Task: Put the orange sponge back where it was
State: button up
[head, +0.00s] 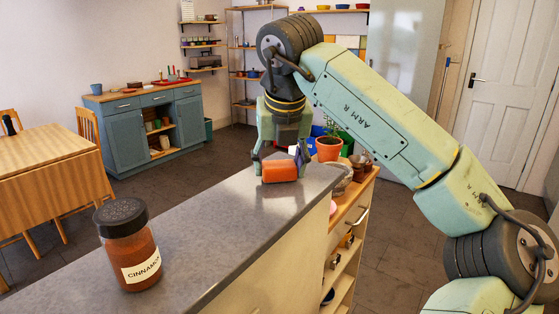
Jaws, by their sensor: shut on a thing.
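The orange sponge (280,172) is at the far end of the grey counter (215,210). My gripper (281,163) points down over it and is shut on it, with one finger at each end. The sponge is at or just above the counter top; I cannot tell if it touches. Part of its top is hidden by the gripper.
A cinnamon jar (128,245) with a dark lid stands on the near left of the counter. A potted plant (329,148) and small items stand behind and right of the gripper. The counter between jar and sponge is clear. A wooden table (60,165) stands left.

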jog(key=shift+f, duration=0.1)
jog(key=shift+f, duration=0.15)
jog(key=o, duration=1)
jog(key=shift+r, duration=0.4)
jog(key=b+v, duration=0.1)
jog(key=v, duration=1)
jog(key=shift+s+r, duration=0.1)
jog(key=shift+r, duration=0.25)
jog(key=shift+f, duration=0.1)
